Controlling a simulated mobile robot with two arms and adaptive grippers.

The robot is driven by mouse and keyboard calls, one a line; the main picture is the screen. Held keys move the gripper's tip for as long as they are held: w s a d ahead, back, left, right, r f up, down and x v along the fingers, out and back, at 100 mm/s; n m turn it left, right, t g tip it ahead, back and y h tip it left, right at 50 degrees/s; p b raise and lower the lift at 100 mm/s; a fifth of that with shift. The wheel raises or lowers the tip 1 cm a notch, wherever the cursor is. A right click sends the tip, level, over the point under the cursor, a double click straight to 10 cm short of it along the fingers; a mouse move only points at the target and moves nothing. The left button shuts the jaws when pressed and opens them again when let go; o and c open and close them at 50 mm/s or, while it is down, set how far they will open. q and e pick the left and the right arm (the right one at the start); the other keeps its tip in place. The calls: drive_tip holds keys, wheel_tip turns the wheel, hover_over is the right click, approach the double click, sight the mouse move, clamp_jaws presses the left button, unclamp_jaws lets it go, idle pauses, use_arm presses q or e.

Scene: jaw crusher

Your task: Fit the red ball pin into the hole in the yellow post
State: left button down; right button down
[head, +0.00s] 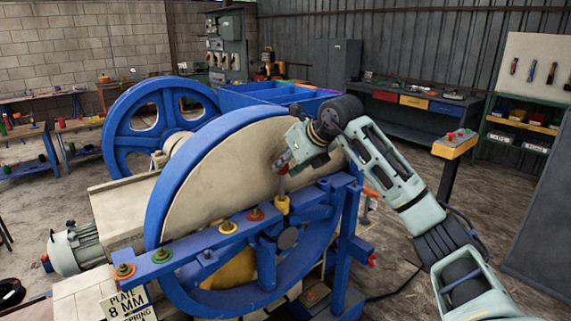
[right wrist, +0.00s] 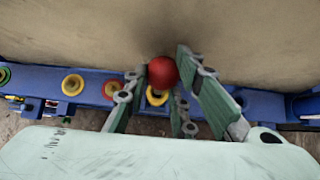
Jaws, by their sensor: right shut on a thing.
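The red ball of the pin (right wrist: 162,72) sits between the fingers of my right gripper (right wrist: 160,88) in the right wrist view. In the head view my right gripper (head: 284,162) reaches down from the upper right and is shut on the pin. A thin grey shank shows below the fingers, just above the yellow post (head: 282,204) on the blue beam. In the right wrist view the yellow post's ring (right wrist: 157,97) lies just beyond the ball, partly covered by it. I cannot tell whether the pin's tip is inside the hole. My left gripper is out of view.
The blue beam (head: 190,262) carries more coloured posts to the left: red (head: 255,215), another yellow (head: 228,227), green (head: 162,255) and orange. The large blue-rimmed wheel (head: 222,165) stands close behind the gripper. A yellow-topped stand (head: 455,145) is at the right.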

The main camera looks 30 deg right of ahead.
sight(283, 193)
drive_tip(key=shift+f+b, duration=2.75)
drive_tip(key=shift+f, duration=1.3)
drive_tip(key=c, duration=1.4)
unclamp_jaws()
drive_tip(key=v, duration=1.2)
